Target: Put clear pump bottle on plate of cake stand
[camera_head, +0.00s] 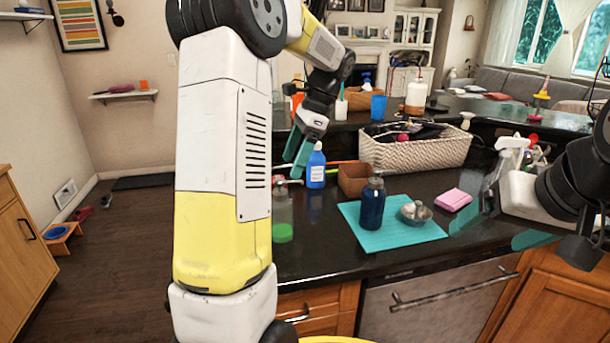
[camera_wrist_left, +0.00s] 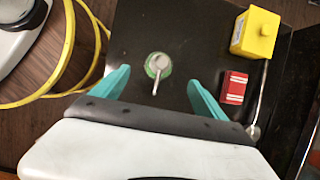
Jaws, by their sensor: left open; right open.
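The clear pump bottle (camera_head: 283,216), with green liquid in its base, stands upright on the dark counter, partly hidden behind my left arm. In the left wrist view, the bottle (camera_wrist_left: 158,68) shows from above with its pale pump head, between the spread teal fingers. My left gripper (camera_head: 297,158) is open and empty, pointing down above the bottle; I see no contact. My right gripper (camera_head: 495,229) is open with teal fingers apart, over the counter's right side. I cannot make out a cake stand for certain.
A teal mat (camera_head: 388,240) holds a dark blue bottle (camera_head: 373,204) and a small grey dish (camera_head: 416,214). A blue bottle (camera_head: 316,168), brown box (camera_head: 352,180), wicker basket (camera_head: 420,153) and pink sponge (camera_head: 453,200) stand around. A red box (camera_wrist_left: 235,88) and yellow container (camera_wrist_left: 256,33) are near the left gripper.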

